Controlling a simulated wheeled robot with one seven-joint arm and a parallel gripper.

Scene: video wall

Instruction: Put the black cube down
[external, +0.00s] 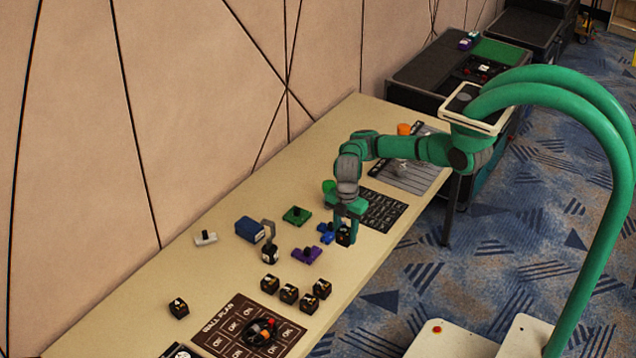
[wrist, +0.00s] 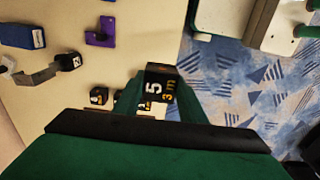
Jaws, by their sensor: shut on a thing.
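My gripper (external: 346,230) is shut on a black cube (external: 344,236) near the front edge of the cream table (external: 215,270). In the wrist view the cube (wrist: 158,84) shows a white 5 and yellow marks between the green fingers of my gripper (wrist: 158,100). There the cube appears near the table edge, with blue carpet beyond. I cannot tell how high it is above the table. Several similar black cubes (external: 289,293) stand grouped on the table, and another (external: 179,308) stands apart on the left.
A brown WALL PLAN board (external: 226,313) bears a round black holder (external: 260,332). A dark printed mat (external: 388,205) lies behind my gripper. Purple (external: 306,255), green (external: 297,215) and blue (external: 326,232) knobbed pieces and a blue box (external: 249,229) stand nearby. The left middle of the table is clear.

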